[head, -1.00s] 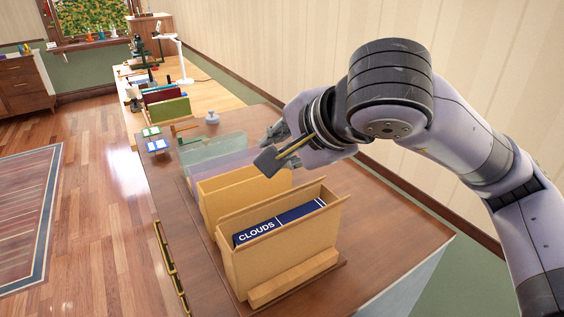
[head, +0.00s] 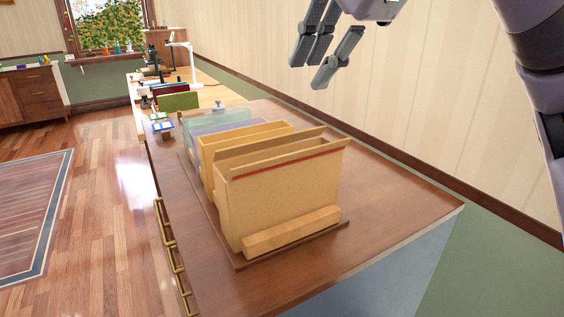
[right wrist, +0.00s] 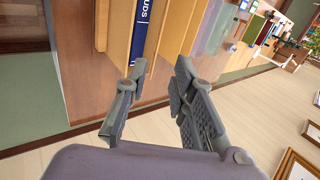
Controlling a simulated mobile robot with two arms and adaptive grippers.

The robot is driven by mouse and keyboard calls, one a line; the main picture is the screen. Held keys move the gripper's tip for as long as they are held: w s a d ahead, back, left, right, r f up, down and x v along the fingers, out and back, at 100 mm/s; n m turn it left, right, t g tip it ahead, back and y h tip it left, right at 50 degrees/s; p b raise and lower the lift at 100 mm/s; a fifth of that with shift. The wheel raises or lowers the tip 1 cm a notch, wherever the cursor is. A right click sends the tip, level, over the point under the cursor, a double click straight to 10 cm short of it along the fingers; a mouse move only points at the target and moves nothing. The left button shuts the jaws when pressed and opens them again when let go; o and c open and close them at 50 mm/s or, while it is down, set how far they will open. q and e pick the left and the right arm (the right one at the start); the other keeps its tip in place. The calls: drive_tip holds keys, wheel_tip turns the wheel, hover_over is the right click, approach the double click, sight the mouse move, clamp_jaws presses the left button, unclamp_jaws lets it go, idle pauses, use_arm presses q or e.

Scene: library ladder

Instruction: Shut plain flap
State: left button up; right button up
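The front tan folder (head: 285,200) stands upright in a wooden rack (head: 290,235) on the cabinet top. A red line runs along its upper edge, and a tan panel (head: 270,147) rises behind that edge. I cannot tell which panel is the plain flap. In the right wrist view a blue "CLOUDS" label (right wrist: 140,25) shows between tan boards. My right gripper (head: 325,55) is open and empty, above and behind the folders, apart from them. Its spread fingers (right wrist: 160,75) also show in the right wrist view. My left gripper is not in view.
A second tan folder (head: 208,150) stands behind the front one, then translucent purple and green sleeves (head: 215,122). A striped wall (head: 450,110) runs along the cabinet's right side. The cabinet top (head: 395,210) right of the rack is clear. Brass handles (head: 172,250) line its left side.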

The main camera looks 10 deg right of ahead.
sight(277, 137)
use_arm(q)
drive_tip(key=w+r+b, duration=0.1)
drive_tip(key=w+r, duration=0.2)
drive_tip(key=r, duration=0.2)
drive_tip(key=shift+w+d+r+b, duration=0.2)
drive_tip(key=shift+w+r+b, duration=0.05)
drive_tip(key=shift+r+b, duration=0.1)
use_arm(e)
drive_tip(key=x, duration=1.7)
drive_tip(key=shift+w, duration=0.35)
drive_tip(key=shift+c, duration=0.4)
clamp_jaws()
